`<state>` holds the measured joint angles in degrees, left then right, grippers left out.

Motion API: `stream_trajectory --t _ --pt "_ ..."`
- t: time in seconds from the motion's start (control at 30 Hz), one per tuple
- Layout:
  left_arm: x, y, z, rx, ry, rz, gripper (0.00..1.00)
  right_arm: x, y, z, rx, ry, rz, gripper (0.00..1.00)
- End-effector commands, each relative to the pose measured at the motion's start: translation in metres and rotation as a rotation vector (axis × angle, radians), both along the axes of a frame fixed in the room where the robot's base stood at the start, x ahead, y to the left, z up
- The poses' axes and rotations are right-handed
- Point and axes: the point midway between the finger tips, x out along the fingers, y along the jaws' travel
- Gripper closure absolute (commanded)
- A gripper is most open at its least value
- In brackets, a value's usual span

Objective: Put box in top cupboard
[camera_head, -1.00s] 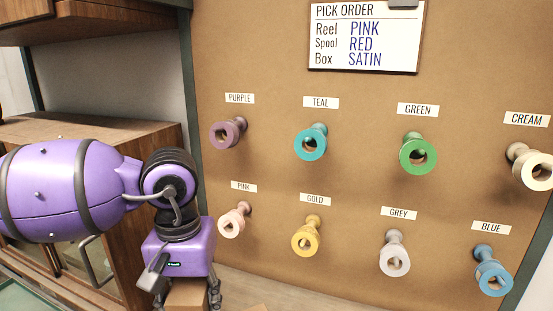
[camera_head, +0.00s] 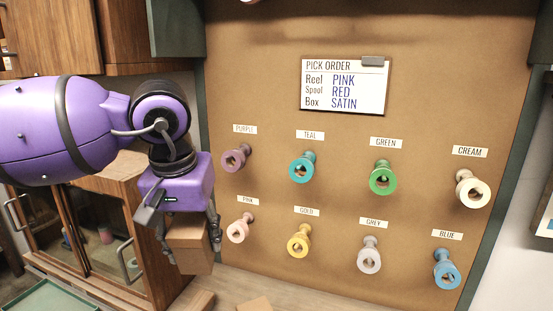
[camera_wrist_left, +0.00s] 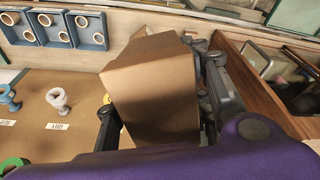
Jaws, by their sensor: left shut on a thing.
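My left gripper (camera_head: 188,240) is shut on a brown cardboard box (camera_head: 190,249) and points down, in front of the lower left of the pegboard. In the left wrist view the box (camera_wrist_left: 155,88) sits between the two dark fingers, and its faces look plain. The top cupboard (camera_head: 50,38) is wooden, at the upper left of the head view, only partly in frame; a handle shows at its left. My right gripper is not in view.
A lower wooden cabinet (camera_head: 85,235) with glass doors stands left, behind my arm. The pegboard (camera_head: 330,225) holds labelled spools on pegs and a pick order card (camera_head: 345,87). Brown pieces lie on the counter (camera_head: 228,285) below. A green tray (camera_head: 60,297) is at bottom left.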

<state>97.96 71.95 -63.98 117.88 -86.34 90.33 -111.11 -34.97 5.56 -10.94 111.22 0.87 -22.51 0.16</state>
Motion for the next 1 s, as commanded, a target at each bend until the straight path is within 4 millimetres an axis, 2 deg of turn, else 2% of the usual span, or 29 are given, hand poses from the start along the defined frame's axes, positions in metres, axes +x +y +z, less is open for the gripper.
stream_trajectory --t 0.03,0.1,0.4,0.63,1.0 --pt "-0.002 0.002 -0.021 0.002 0.021 -0.009 0.86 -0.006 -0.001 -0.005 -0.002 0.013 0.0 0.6" --pt "-0.004 0.005 -0.039 0.002 0.024 -0.02 0.86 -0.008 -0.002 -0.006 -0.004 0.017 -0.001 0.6" --pt "-0.028 0.021 -0.107 0.002 0.017 -0.018 0.86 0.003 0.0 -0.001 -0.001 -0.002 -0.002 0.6" --pt "-0.038 0.026 -0.126 0.0 0.013 -0.003 0.86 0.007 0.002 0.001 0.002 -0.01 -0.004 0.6" --pt "-0.037 0.027 -0.125 0.001 0.011 -0.002 0.86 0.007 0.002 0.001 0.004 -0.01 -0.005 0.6"
